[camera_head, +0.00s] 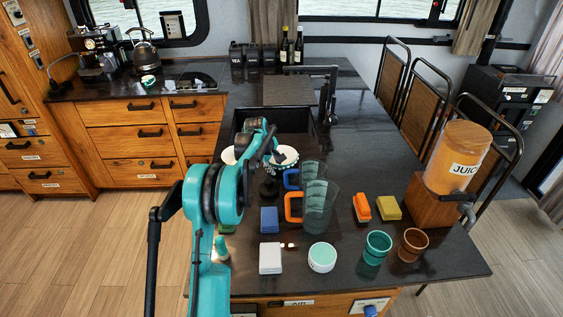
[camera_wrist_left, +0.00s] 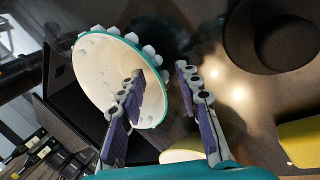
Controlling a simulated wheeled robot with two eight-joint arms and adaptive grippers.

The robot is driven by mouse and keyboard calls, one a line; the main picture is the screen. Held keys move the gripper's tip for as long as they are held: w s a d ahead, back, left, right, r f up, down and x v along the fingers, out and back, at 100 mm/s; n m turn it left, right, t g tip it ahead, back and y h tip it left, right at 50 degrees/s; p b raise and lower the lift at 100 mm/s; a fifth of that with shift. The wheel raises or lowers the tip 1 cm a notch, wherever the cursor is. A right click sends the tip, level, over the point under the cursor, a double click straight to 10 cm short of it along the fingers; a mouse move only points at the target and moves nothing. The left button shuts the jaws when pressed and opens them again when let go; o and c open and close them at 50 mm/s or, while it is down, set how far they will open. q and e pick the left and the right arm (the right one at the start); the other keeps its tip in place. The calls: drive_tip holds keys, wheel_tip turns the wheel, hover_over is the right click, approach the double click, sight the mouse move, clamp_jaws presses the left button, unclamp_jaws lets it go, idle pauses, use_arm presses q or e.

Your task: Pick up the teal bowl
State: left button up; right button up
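The teal bowl (camera_wrist_left: 98,72) has a cream-white inside, a teal rim and white knobs around its outside. In the head view, what looks like the same bowl (camera_head: 287,157) is at the near edge of the sink, partly behind my arm. My left gripper (camera_wrist_left: 160,76) is open at the bowl's rim. In the wrist view one finger overlaps the bowl's inside and the other is outside the rim, with a gap between them. Whether either finger touches the bowl is unclear. My right gripper is not in view.
Another pale bowl (camera_head: 229,156) is just left of my forearm. Clear tumblers (camera_head: 319,207), an orange mug (camera_head: 294,208), a blue block (camera_head: 269,220) and sponges (camera_head: 388,207) stand nearer. A juice dispenser (camera_head: 458,157) stands at right. The counter beyond the tumblers is mostly clear.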

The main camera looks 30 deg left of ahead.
use_arm(q)
clamp_jaws()
